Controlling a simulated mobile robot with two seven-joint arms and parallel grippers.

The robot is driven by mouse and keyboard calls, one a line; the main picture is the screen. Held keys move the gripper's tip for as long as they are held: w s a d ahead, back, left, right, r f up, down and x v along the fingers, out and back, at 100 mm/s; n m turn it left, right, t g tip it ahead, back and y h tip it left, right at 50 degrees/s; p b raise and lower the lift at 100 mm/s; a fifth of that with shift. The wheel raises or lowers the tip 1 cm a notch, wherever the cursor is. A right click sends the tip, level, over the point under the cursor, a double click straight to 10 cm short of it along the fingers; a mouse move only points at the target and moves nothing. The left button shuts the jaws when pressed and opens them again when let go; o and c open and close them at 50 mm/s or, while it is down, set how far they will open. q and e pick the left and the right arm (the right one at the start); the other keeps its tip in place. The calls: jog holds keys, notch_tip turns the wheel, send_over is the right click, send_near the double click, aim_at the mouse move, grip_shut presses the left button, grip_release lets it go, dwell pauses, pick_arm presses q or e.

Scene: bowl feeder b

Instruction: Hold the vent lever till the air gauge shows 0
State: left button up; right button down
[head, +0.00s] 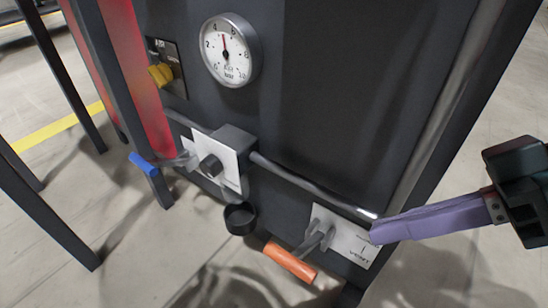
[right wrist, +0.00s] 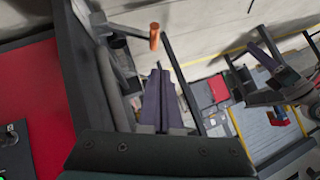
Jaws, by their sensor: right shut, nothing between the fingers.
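The vent lever has an orange handle (head: 289,263) on a metal arm at a white plate marked VENT (head: 345,241), low on the dark cabinet. The handle also shows near the top of the right wrist view (right wrist: 154,36). My right gripper (head: 376,232) is shut and empty, its purple fingers at the plate's right edge, apart from the handle; I cannot tell whether they touch the plate. The air gauge (head: 229,50) has its needle pointing nearly straight up, between 4 and 6. My left gripper (right wrist: 244,43) appears open and empty at the right of the right wrist view.
A yellow knob (head: 160,74) sits on the AIR plate left of the gauge. A blue-handled lever (head: 143,164) is on a valve with a white plate (head: 213,160). A dark round cup (head: 240,218) hangs below it. Dark posts stand at the left.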

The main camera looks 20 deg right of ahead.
aim_at(287, 253)
pick_arm(q)
jog(key=shift+d+f+b, duration=0.1)
jog(key=shift+f+b, duration=0.3)
jog(key=shift+f, duration=0.55)
pick_arm(e)
jog(key=shift+w+d+f, duration=0.1)
jog(key=shift+d+f, duration=0.05)
jog(key=shift+f, duration=0.3)
jog(key=shift+w+d+f, duration=0.1)
jog(key=shift+d+f, duration=0.05)
jog(key=shift+f, duration=0.3)
jog(key=b+x, duration=0.5)
jog(key=x, duration=0.5)
jog(key=shift+w, duration=0.1)
pick_arm(q)
notch_tip(287, 253, down, 5)
jog(key=shift+f, duration=0.2)
